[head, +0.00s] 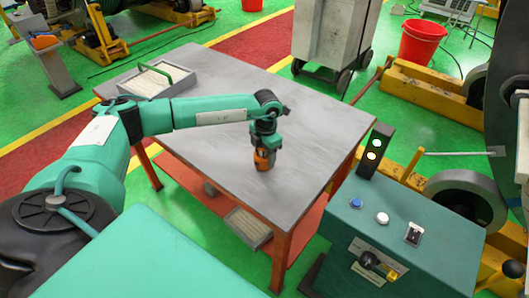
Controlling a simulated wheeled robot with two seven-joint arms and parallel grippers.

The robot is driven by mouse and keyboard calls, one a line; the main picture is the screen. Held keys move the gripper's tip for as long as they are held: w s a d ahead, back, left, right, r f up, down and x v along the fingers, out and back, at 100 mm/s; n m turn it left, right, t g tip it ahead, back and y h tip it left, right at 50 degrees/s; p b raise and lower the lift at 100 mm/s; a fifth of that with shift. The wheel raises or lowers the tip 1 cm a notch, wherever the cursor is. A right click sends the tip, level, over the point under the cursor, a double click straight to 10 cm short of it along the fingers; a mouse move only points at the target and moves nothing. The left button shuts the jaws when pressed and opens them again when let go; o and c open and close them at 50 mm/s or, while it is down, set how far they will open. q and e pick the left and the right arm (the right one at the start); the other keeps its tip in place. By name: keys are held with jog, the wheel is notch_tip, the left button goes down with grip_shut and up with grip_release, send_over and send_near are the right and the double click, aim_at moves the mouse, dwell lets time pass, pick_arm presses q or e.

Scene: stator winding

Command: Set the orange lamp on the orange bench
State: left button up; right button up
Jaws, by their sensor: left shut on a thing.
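The orange bench (215,72) has a grey top and orange legs and stands in the middle of the head view. My left arm reaches in from the left over its top. My left gripper (265,149) points down above the right half of the bench top and is shut on the orange lamp (261,160). The lamp is small and orange with a dark part at its lower end. It looks upright and is partly hidden by the gripper. I cannot tell whether its lower end touches the bench top. My right gripper is not in view.
A shallow tray with a green handle (150,81) lies at the back left of the bench top. A green control box (440,252) with buttons and a lit signal post (374,152) stands at the right. A grey wheeled cabinet (330,35) is behind. The bench top around the lamp is clear.

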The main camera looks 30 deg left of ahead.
pick_arm(q)
jog(key=shift+f, duration=0.1)
jog(key=o, duration=1.1)
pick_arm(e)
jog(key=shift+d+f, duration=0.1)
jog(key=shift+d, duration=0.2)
pick_arm(q)
jog(key=shift+r, duration=0.5)
jog(key=r+b, duration=0.1)
jog(key=r, duration=0.2)
jog(key=r+b, duration=0.1)
jog(key=r, duration=0.3)
jog(key=r+b, duration=0.1)
jog(key=r, duration=0.2)
jog(key=shift+w+d+r, duration=0.1)
jog(key=shift+w+r, duration=0.15)
jog(key=shift+r, duration=0.45)
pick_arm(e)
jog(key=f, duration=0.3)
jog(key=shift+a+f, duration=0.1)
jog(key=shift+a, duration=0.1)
pick_arm(q)
jog(key=shift+f, duration=0.1)
